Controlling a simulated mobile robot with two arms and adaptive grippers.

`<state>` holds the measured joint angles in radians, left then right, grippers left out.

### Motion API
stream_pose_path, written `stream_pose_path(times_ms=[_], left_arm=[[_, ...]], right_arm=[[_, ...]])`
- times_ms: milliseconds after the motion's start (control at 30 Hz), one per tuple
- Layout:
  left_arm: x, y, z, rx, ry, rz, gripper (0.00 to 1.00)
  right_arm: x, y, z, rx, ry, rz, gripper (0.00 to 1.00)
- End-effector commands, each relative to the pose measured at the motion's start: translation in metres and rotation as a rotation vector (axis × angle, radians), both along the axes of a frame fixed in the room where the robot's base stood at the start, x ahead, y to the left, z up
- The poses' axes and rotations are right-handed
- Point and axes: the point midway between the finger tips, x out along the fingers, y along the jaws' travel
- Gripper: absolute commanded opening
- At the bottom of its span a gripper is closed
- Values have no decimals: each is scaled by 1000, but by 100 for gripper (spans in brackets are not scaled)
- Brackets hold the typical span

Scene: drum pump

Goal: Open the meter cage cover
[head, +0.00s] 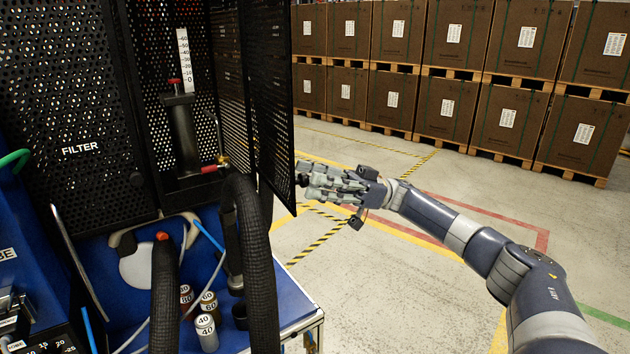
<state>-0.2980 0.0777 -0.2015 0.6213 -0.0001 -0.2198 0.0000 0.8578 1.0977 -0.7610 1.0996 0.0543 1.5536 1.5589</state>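The meter cage cover (266,90) is a black perforated panel on the right side of the cage. It stands swung outward, and the cage front is open. Inside the cage show a grey cylinder (184,135) with a red top and a white scale (185,55). My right gripper (304,180) is at the cover's lower free edge, its fingers pointing left at a small dark part there. I cannot tell whether the fingers touch or grip it. My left gripper is not in view.
A black FILTER panel (65,120) is left of the cage. Thick black hoses (255,260) rise in front, beside small weights (206,332) on the blue cart (285,300). Stacked cartons on pallets (455,115) stand far behind. The floor (400,285) right of the cart is clear.

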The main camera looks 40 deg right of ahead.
Motion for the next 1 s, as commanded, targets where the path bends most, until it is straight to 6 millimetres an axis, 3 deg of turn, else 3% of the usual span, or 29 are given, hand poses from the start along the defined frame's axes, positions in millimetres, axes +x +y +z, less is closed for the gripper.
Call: stream_pose_path(times_ms=[267, 700, 1000], left_arm=[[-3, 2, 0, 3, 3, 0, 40], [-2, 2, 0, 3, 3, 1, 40], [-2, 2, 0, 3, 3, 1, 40]], right_arm=[[0, -3, -1, 1, -1, -1, 42], [-6, -53, -22, 2, 0, -2, 42], [-9, -68, -29, 0, 0, 0, 42]])
